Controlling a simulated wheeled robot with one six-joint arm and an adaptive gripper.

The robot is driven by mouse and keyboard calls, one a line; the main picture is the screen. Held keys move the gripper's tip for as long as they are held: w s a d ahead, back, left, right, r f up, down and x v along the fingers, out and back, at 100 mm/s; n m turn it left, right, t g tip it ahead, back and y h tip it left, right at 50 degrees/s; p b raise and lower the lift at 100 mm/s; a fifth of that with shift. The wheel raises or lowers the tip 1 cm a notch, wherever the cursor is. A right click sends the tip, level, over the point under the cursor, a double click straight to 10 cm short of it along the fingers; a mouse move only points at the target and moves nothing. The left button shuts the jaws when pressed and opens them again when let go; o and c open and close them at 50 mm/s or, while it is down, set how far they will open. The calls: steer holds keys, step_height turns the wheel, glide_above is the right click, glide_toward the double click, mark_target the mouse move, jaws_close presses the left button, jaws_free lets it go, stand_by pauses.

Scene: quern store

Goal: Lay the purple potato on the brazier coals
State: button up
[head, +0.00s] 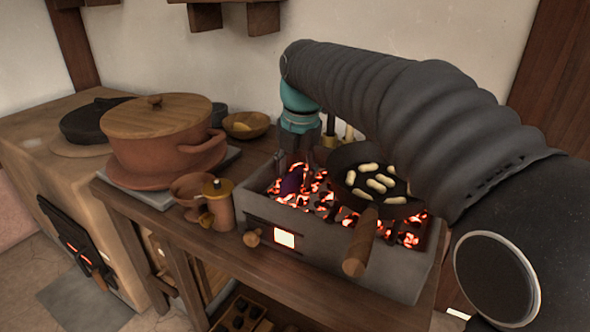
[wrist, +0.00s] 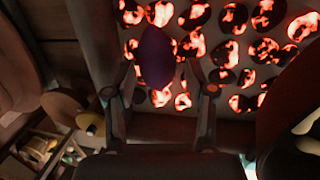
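The purple potato (head: 291,181) is at the left end of the brazier (head: 338,257), among the glowing coals (head: 316,193). It appears to rest on them, tilted. In the wrist view the potato (wrist: 155,57) shows dark against the coals (wrist: 235,18), between and just past the fingertips of my gripper (wrist: 161,72). The fingers are spread wider than the potato, with a gap that is clearer on the right side.
A black pan (head: 367,196) with pale pieces sits on the brazier's right part, its wooden handle (head: 361,242) jutting forward. A jug (head: 217,203) stands close left of the brazier. A lidded clay pot (head: 160,140) and a small bowl (head: 246,126) stand farther left.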

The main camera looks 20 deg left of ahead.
steer(key=shift+r, duration=0.15)
step_height(320, 180, up, 12)
steer(key=s+d+p, duration=0.1)
steer(key=p, duration=0.1)
steer(key=shift+d, duration=0.25)
steer(key=shift+s, duration=0.15)
stand_by(1.5)
